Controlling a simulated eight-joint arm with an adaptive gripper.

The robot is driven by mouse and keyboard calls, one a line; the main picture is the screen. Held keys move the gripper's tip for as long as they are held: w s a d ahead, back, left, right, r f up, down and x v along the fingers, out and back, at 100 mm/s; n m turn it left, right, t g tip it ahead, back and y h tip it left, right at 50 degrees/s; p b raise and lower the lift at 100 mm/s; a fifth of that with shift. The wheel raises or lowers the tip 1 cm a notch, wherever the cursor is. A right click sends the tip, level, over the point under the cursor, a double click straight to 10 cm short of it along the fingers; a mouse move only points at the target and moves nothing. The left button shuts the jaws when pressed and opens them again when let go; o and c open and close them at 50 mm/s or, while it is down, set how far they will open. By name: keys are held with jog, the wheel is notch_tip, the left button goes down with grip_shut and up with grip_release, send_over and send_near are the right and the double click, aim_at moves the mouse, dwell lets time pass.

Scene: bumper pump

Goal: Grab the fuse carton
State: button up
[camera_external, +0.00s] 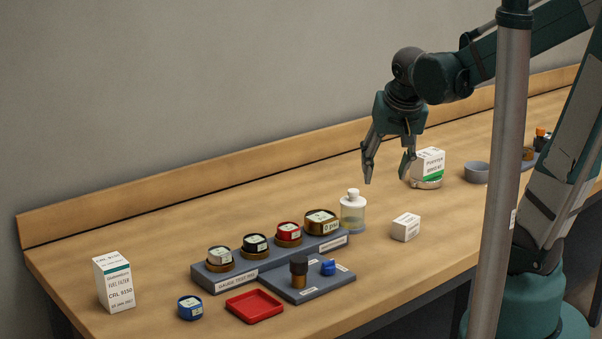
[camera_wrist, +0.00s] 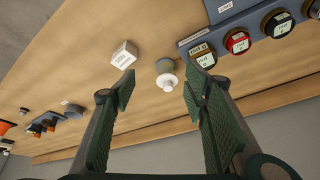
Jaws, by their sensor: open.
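A small white carton (camera_external: 406,227) lies on the table right of the pump bottle; it also shows in the wrist view (camera_wrist: 125,54), upper left. A taller white box with a green band (camera_external: 428,163) stands behind it on a round base. A tall white carton (camera_external: 114,283) stands at the far left. The labels do not let me tell which one is the fuse carton. My gripper (camera_external: 386,180) is open and empty, above the table behind the small carton. In the wrist view its fingers (camera_wrist: 158,88) are spread, with the small carton beyond the left fingertip.
The clear bottle with a white top (camera_external: 353,212) stands close to my gripper. A grey rack (camera_external: 232,276) of round tins, a grey block (camera_external: 310,292) and a red tray (camera_external: 254,306) lie left. A grey bowl (camera_external: 477,172) sits right. Bare table surrounds the small carton.

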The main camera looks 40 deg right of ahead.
jog(key=w+d+f+m+g+h, duration=0.1)
jog(key=w+d+f+m+g, duration=0.1)
jog(key=w+d+f+m, duration=0.3)
jog(key=m+g+h, duration=0.1)
jog(key=m+g, duration=0.1)
jog(key=m, duration=0.2)
send_near(406, 218)
jog(key=shift+x, duration=1.15)
jog(key=shift+s+a+f+h, duration=0.1)
jog(key=shift+s+f+h, duration=0.05)
jog(key=shift+h, duration=0.15)
jog(key=shift+f, duration=0.1)
jog(key=shift+x, duration=1.2)
jog(key=shift+f, duration=0.1)
jog(key=shift+b+x, duration=0.4)
jog(key=shift+x, duration=2.1)
jog(key=shift+c, duration=0.3)
jog(key=c, duration=0.9)
